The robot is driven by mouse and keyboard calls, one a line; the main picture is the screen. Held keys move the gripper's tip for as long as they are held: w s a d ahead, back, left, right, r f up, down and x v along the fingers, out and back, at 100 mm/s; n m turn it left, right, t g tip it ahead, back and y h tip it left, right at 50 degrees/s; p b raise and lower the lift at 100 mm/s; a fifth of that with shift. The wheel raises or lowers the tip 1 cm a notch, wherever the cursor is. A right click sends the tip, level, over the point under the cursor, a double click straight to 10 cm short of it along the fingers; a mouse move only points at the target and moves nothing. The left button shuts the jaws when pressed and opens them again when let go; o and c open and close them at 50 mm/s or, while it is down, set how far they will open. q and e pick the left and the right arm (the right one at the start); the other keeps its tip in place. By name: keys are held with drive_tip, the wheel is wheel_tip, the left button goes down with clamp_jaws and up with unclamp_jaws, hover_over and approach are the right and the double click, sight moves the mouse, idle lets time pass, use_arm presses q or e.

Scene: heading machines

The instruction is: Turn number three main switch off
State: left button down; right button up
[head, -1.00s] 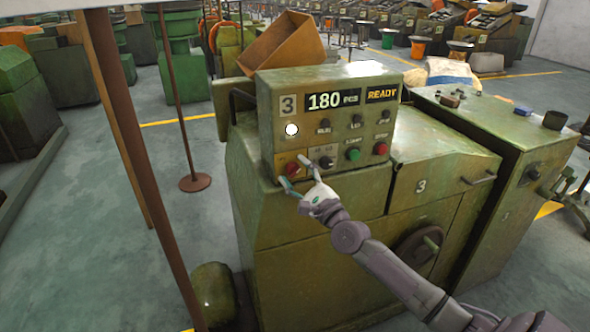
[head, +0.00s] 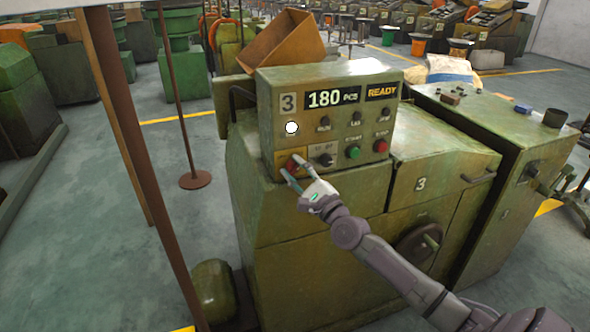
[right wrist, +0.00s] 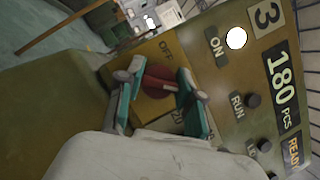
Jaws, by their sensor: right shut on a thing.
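The number three machine's control box (head: 268,105) bears a 3 plate (head: 288,103). The red main switch knob (right wrist: 158,83) sits on a yellow plate (right wrist: 148,50) at the box's lower left, with the word OFF beside it in the right wrist view. My right gripper (head: 291,166) reaches the knob from the front. In the right wrist view its two fingers (right wrist: 160,85) stand on either side of the knob, shut on it. The knob is partly hidden and its exact setting is hard to read. My left gripper is out of view.
A white lamp (head: 291,128) glows by the ON label. The display (head: 333,98) reads 180 PCS and READY. A selector (head: 326,160), a green start button (head: 353,153) and a red stop button (head: 380,147) sit to the right. A brown post (head: 128,140) stands left.

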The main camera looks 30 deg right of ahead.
drive_tip(key=n+g+y+p, duration=0.1)
drive_tip(key=n, duration=0.2)
drive_tip(key=shift+r, duration=0.15)
drive_tip(key=n+g+p, duration=0.1)
drive_tip(key=n+p, duration=0.1)
drive_tip(key=n, duration=0.1)
drive_tip(key=shift+y, duration=0.3)
drive_tip(key=n+g+p, duration=0.1)
drive_tip(key=n+p, duration=0.3)
drive_tip(key=p, duration=0.2)
drive_tip(key=n+g+h+p, duration=0.1)
drive_tip(key=n+g+p, duration=0.1)
drive_tip(key=n+p, duration=0.2)
drive_tip(key=shift+r+n+p, duration=0.1)
drive_tip(key=shift+n+p, duration=0.2)
drive_tip(key=shift+p, duration=1.1)
drive_tip(key=shift+f+n+g+h+p, duration=0.25)
drive_tip(key=shift+n+g+p, duration=0.3)
drive_tip(key=shift+p, duration=0.45)
drive_tip(key=shift+f+n+p, duration=0.1)
drive_tip(key=shift+n+p, duration=0.35)
drive_tip(key=shift+p, duration=0.05)
drive_tip(key=o, duration=1.2)
drive_tip(key=shift+c, duration=0.2)
